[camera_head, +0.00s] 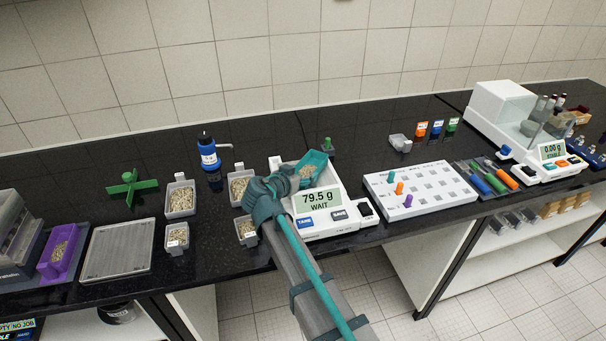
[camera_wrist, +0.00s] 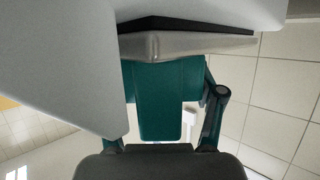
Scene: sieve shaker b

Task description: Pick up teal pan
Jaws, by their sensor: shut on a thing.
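The teal pan (camera_head: 316,163) holds pale granules and is at the weighing plate of the white balance (camera_head: 336,219). The balance display reads 79.5 g and WAIT. My gripper (camera_head: 289,179) reaches in from the front left and is shut on the near end of the pan. In the wrist view the teal pan (camera_wrist: 160,95) fills the space between the fingers, close under a grey metal plate edge (camera_wrist: 185,45). The arm hides part of the balance's left side. I cannot tell whether the pan touches the plate.
A white rack with coloured pegs (camera_head: 420,190) stands to the right. A small green-topped item (camera_head: 328,144) stands just behind the pan.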

